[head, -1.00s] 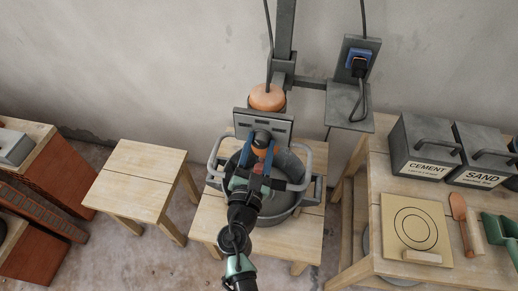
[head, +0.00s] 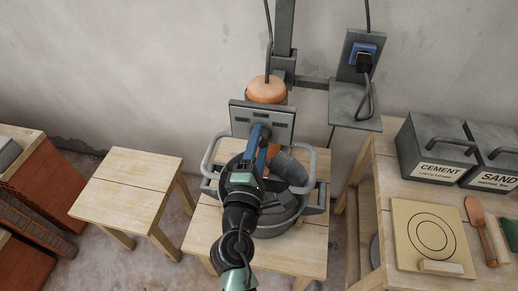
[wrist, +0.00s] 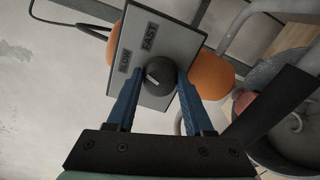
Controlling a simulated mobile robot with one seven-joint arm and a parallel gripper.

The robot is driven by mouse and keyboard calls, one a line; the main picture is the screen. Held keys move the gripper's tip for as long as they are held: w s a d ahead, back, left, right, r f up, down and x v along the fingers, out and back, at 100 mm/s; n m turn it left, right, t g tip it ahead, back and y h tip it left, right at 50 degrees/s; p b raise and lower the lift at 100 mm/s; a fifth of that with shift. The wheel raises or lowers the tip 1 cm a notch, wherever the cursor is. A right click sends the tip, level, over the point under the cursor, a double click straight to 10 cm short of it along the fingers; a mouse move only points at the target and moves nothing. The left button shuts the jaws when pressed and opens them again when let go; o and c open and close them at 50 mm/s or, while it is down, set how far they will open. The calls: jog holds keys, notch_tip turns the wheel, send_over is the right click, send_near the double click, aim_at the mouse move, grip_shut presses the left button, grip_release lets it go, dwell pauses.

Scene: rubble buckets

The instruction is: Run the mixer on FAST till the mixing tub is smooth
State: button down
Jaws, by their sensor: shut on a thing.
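The mixer's grey control panel (head: 262,117) faces me above the tub. In the wrist view the panel (wrist: 180,50) carries the words SLOW and FAST and a round dark knob (wrist: 160,72) with a pale pointer mark. My gripper (wrist: 158,82) is shut on the knob, one blue finger at each side. I cannot tell exactly which word the pointer meets. The grey mixing tub (head: 284,221) stands below on a wooden stool, with my arm in front of part of it. I cannot make out how smooth its contents are.
An orange rounded motor housing (head: 266,90) sits behind the panel. A cable runs to a blue socket (head: 361,51) on the wall bracket. A bench at right holds cement (head: 437,150) and sand (head: 496,157) bins. An empty stool (head: 128,182) stands at left.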

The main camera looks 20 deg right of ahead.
jog(key=m+b, duration=0.2)
jog(key=m, duration=0.1)
jog(key=shift+f+m+b, duration=0.1)
jog(key=shift+m+b, duration=0.25)
jog(key=shift+m, duration=0.05)
jog(key=shift+d+m+b, duration=0.1)
jog(key=shift+m+b, duration=1.15)
jog(key=shift+m, duration=0.45)
jog(key=shift+c, duration=2)
grip_release()
jog(key=shift+o, duration=0.6)
jog(key=shift+w, duration=0.1)
jog(key=shift+f, duration=0.1)
jog(key=b+v, duration=0.2)
jog(key=v, duration=1.1)
